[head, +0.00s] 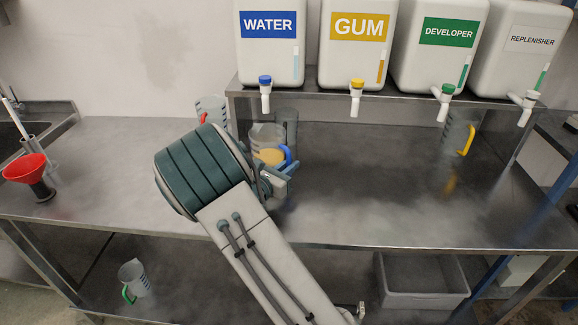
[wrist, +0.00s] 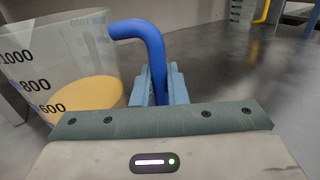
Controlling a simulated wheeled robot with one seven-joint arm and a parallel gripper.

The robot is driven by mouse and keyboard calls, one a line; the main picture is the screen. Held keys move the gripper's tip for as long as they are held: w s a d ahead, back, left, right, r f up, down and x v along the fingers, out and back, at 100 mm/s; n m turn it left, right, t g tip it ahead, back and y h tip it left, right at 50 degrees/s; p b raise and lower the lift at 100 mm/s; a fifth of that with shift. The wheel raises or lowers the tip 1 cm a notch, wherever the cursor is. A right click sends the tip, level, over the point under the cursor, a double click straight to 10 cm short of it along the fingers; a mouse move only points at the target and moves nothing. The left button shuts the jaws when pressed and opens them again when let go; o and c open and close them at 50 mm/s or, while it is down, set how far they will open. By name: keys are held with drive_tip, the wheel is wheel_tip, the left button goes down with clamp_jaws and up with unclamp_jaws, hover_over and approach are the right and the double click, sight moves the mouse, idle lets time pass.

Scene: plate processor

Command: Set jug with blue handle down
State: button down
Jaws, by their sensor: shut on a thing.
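The jug with the blue handle (head: 266,136) is a clear measuring jug with yellow-orange liquid in it. It is near the back of the steel bench, below and around the water tap. In the wrist view the jug (wrist: 90,55) fills the left side, upright or nearly so, with marks 600, 800 and 1000 visible. My gripper (wrist: 158,85) is shut on its blue handle (wrist: 150,45). In the head view my gripper (head: 284,172) is partly hidden by my wrist. The jug's base is hidden, so I cannot tell whether it touches the bench.
A red-handled jug (head: 211,109) stands just left behind. A yellow-handled jug (head: 460,132) stands at the right under the shelf. Labelled tanks (head: 358,40) with taps line the shelf above. The steel bench (head: 360,190) is clear in the middle. A red funnel (head: 24,168) is far left.

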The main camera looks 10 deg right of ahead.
drive_tip(key=c, duration=1.5)
unclamp_jaws()
drive_tip(key=shift+f, duration=0.1)
drive_tip(key=shift+o, duration=0.2)
